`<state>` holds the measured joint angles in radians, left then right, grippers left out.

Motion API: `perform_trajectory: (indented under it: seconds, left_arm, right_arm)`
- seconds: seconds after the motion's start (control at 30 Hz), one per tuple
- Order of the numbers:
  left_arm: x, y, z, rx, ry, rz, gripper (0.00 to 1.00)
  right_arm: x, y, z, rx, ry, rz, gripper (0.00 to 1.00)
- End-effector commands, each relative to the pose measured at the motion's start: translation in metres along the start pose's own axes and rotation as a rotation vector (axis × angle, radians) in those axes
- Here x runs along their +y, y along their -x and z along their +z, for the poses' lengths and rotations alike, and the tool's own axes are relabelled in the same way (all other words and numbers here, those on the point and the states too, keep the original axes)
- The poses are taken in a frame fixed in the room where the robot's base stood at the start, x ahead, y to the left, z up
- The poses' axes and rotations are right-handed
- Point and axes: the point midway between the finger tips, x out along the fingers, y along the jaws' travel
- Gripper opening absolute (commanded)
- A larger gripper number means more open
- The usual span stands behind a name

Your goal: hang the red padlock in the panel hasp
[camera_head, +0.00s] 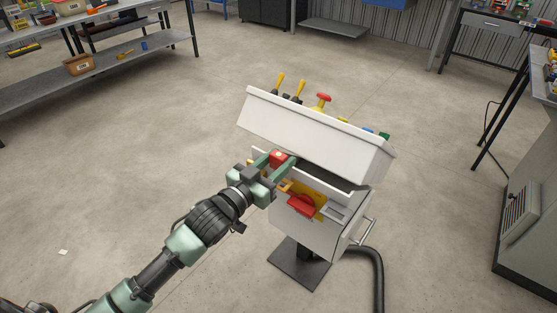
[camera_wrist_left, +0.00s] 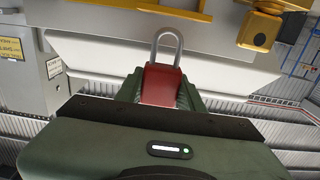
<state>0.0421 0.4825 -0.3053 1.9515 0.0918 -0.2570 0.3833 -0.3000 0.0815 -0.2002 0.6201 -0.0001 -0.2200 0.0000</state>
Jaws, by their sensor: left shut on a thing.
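The red padlock (camera_head: 278,157) is held in my left gripper (camera_head: 280,162), close to the front of the white control panel (camera_head: 340,165), below its overhanging top. In the left wrist view the padlock body (camera_wrist_left: 161,84) sits between the green fingers. Its silver shackle (camera_wrist_left: 167,42) points up and away from the gripper and looks closed. A yellow plate with a red handle (camera_head: 301,205) is on the panel front, to the lower right of the gripper. In the wrist view a yellow part (camera_wrist_left: 259,30) shows at upper right, apart from the padlock. I cannot make out the hasp clearly.
The panel top carries yellow levers (camera_head: 280,82) and a red knob (camera_head: 323,100). A metal bar handle (camera_head: 367,234) sticks out at its right side. A black hose (camera_head: 378,280) runs along the floor. Open floor (camera_head: 130,150) lies to the left.

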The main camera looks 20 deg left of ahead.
Motion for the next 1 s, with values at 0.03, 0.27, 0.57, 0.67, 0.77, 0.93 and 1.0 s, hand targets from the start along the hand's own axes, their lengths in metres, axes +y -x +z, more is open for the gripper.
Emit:
perform_trajectory:
  seconds: [0.03,0.27,0.57,0.67,0.77,0.93,1.0]
  left_arm:
    - [0.000,0.000,0.002,0.001,0.000,0.000,0.00]
    - [0.000,0.000,0.007,0.001,0.000,0.000,0.00]
    - [0.000,0.000,0.015,0.001,0.000,0.000,0.00]
    - [0.000,0.000,0.017,0.001,0.000,0.000,0.00]
    - [0.000,0.000,0.020,0.001,0.000,0.000,0.00]
    - [0.000,0.000,0.024,0.000,0.000,0.000,0.00]
    - [0.000,0.000,0.026,0.000,0.000,0.000,0.00]
  right_arm:
    - [0.000,-0.001,0.000,0.000,0.000,0.000,0.36]
    - [0.000,-0.005,0.001,0.000,-0.001,0.000,0.36]
    - [0.000,-0.009,0.001,0.000,-0.001,0.000,0.36]
    - [0.000,-0.011,0.001,0.000,-0.001,0.000,0.36]
    - [0.000,-0.012,0.001,0.000,-0.001,0.000,0.36]
    - [-0.001,-0.015,0.001,0.000,-0.001,-0.001,0.36]
    - [-0.001,-0.016,0.001,0.000,-0.001,-0.001,0.36]
